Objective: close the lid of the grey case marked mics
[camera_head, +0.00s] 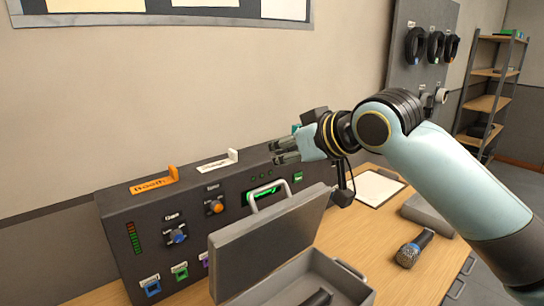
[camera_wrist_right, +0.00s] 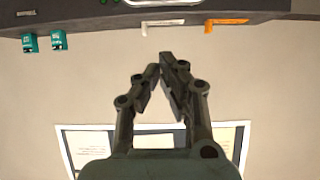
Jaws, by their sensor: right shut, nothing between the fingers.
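The grey case (camera_head: 333,284) stands open on the table at the bottom of the head view. Its lid (camera_head: 262,255) is raised and leans back toward the console, with a pale handle on its upper edge. A dark object lies inside the case; no mics marking can be read. My right gripper (camera_head: 273,152) is above and behind the lid, near the console's top, touching nothing that I can see. Its fingers are together and empty, and they also show in the right wrist view (camera_wrist_right: 162,62). My left gripper is not in view.
A dark console (camera_head: 130,215) with knobs and orange and white labels stands behind the lid. A microphone (camera_head: 413,249), a grey box (camera_head: 428,213) and a clipboard (camera_head: 377,187) lie on the table to the right. Wall and shelf (camera_head: 492,103) are behind.

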